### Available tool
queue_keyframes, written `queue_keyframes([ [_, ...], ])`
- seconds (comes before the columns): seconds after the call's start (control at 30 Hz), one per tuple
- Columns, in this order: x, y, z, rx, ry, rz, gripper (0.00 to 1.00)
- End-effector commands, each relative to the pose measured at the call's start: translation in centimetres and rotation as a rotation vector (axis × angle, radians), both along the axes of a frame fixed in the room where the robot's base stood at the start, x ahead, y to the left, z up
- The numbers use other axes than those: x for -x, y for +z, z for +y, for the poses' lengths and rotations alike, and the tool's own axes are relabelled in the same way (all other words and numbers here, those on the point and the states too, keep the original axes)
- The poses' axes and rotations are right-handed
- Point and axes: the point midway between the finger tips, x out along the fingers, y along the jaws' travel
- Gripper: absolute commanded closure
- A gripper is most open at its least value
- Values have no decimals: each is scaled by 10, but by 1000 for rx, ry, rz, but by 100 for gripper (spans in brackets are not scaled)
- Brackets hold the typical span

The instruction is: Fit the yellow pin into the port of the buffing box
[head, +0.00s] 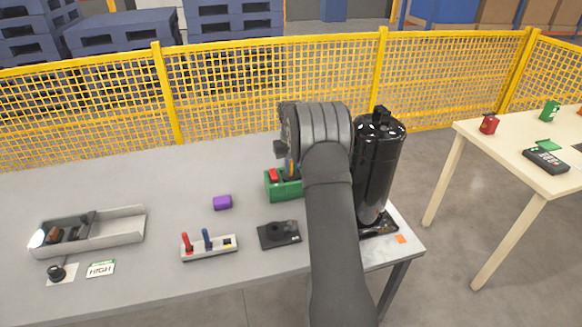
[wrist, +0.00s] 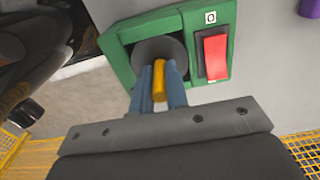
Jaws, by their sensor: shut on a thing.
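The yellow pin (wrist: 159,80) is between the blue fingers of my gripper (wrist: 158,88), which is shut on it. A green box (wrist: 118,50), which I take to be the buffing box, has a dark round face (wrist: 158,50) beside a red rocker switch (wrist: 215,56). The pin's far end overlaps the lower part of that dark face in the wrist view. I cannot tell whether it touches or enters a port; the fingers and pin cover that spot. In the head view the green box (head: 287,190) stands partly behind my arm, and the gripper is mostly hidden.
A tall black cylinder (head: 378,170) stands close right of my arm. A grey holder (head: 210,249) with red and blue pins, a black box (head: 278,235), a purple block (head: 222,202) and a grey tray (head: 118,238) lie leftward. The table behind the purple block is clear.

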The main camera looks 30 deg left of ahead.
Motion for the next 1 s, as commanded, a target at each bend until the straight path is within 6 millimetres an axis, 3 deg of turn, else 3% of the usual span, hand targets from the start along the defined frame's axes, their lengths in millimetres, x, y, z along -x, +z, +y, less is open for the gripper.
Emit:
queue_keyframes([
  [0.1,0,-4,0,0,0,0,100],
  [0.13,0,-3,0,0,0,0,80],
  [0.2,0,-3,0,0,0,0,66],
  [0.23,0,-3,0,0,0,0,64],
  [0.5,0,-2,0,0,0,0,64],
  [0.63,0,8,0,-1,0,-1,64],
  [1.0,-1,84,0,-1,1,-1,64],
])
